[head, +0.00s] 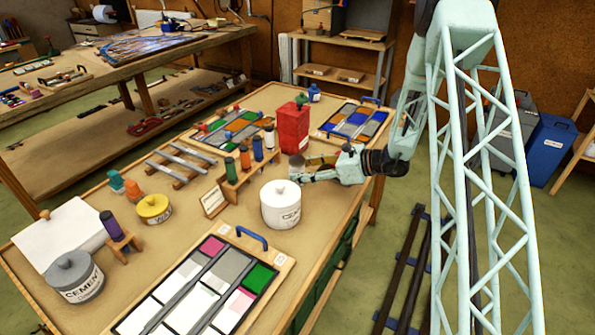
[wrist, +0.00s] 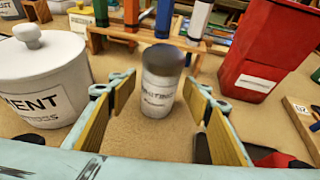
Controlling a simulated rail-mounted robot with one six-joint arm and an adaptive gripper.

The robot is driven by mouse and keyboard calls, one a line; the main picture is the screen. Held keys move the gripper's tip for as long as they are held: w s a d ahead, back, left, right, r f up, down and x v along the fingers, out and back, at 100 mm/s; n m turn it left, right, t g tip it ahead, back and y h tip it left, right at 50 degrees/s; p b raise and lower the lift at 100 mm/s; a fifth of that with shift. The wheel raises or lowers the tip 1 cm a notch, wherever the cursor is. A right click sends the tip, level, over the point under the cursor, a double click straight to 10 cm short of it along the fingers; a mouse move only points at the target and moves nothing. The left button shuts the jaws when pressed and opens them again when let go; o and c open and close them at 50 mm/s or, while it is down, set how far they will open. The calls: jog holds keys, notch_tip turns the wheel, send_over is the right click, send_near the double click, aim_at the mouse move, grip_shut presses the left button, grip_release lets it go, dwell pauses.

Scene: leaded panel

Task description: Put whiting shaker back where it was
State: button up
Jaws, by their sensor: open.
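The whiting shaker (wrist: 160,90) is a pale cylinder with a dark grey cap and a label. It stands upright on the tabletop in the wrist view, between the two fingers of my gripper (wrist: 163,88). The fingers are open, with a visible gap on each side of it. In the head view my gripper (head: 312,174) is low over the table, and the shaker (head: 296,164) shows small and partly hidden at its fingers. A wooden rack (head: 236,180) with several coloured shakers stands to the left of my gripper.
A white lidded cement pot (head: 281,206) stands close in front of my gripper. A red container (head: 293,128) stands just behind. Leaded panels lie at the front (head: 200,290) and back right (head: 355,122). A small sign (head: 212,200) stands left of the white pot.

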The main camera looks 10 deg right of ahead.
jog(key=v, duration=1)
jog(key=shift+p, duration=0.4)
jog(key=s+a+r+n+g+h, duration=0.1)
jog(key=s+a+r+n+g, duration=0.3)
jog(key=s+a+r, duration=0.45)
jog(key=s+a+r+n+g, duration=0.2)
jog(key=s+a+r+n, duration=0.45)
jog(key=s+r, duration=0.35)
jog(key=s+a+r+n+g+h, duration=0.1)
jog(key=s+r+n+h, duration=0.1)
jog(key=s+r+n, duration=0.3)
jog(key=s+a+r+h, duration=0.1)
jog(key=s+r, duration=0.2)
jog(key=s, duration=0.4)
jog(key=s+d+r+n+t+h, duration=0.1)
jog(key=s+d+r+n+h, duration=0.1)
jog(key=s, duration=0.5)
jog(key=s+d+r+n+t+h, duration=0.1)
jog(key=s+d+r+n+h, duration=0.1)
jog(key=s, duration=0.5)
jog(key=s+d+r+n+t+h, duration=0.1)
jog(key=s+d+r+n+h, duration=0.1)
jog(key=s, duration=0.5)
jog(key=shift+s+d+r+n+h, duration=0.25)
jog(key=shift+d+n+h, duration=0.25)
jog(key=shift+d+n, duration=0.85)
